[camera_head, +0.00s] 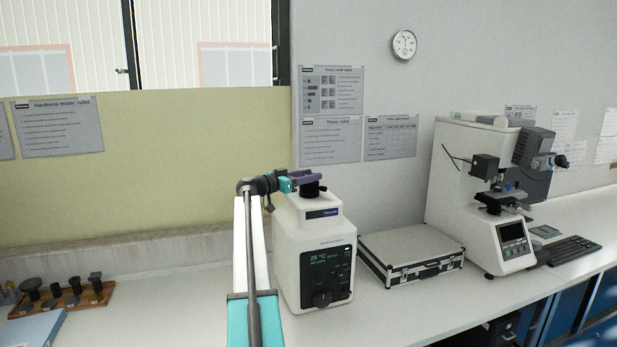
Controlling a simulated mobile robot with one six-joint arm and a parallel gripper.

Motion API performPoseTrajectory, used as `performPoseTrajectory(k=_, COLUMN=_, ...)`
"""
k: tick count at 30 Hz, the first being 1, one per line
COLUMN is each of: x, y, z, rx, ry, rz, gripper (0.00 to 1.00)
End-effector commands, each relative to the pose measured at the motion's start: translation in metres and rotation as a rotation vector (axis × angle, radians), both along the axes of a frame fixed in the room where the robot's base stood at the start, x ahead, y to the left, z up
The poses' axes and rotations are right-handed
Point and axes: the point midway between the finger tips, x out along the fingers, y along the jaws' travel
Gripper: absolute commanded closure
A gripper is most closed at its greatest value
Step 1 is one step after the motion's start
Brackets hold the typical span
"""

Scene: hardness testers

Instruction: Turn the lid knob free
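A white machine (312,235) with a dark display reading about 25 °C and a black front dial stands on the bench, just right of my arm. On its top sits a dark lid knob (311,188). My gripper (302,177), dark purple with a teal section behind it, is at the knob from the left and above. Its fingers look to be around or against the knob. The view is too small to tell whether they are shut on it.
A silver-edged case (412,256) lies right of the machine. A larger hardness tester (478,200) and a keyboard (568,250) stand farther right. A wooden rack (62,301) with several dark parts is at the far left.

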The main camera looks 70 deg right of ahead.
Motion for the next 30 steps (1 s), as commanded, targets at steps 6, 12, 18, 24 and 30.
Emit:
performPoseTrajectory(k=6, x=0.0002, y=0.0006, z=-0.0002, rx=0.000, ry=0.000, rz=0.002, gripper=0.82)
performPoseTrajectory(k=12, x=0.0001, y=0.0013, z=-0.0014, rx=-0.001, ry=-0.001, rz=0.025, gripper=0.82)
performPoseTrajectory(k=18, x=-0.0003, y=0.0025, z=-0.0028, rx=-0.001, ry=0.000, rz=0.078, gripper=0.82)
performPoseTrajectory(k=24, x=-0.0014, y=0.0032, z=-0.0038, rx=-0.002, ry=-0.002, rz=0.164, gripper=0.82)
performPoseTrajectory(k=30, x=-0.0014, y=0.0039, z=-0.0035, rx=-0.003, ry=-0.001, rz=0.273, gripper=0.82)
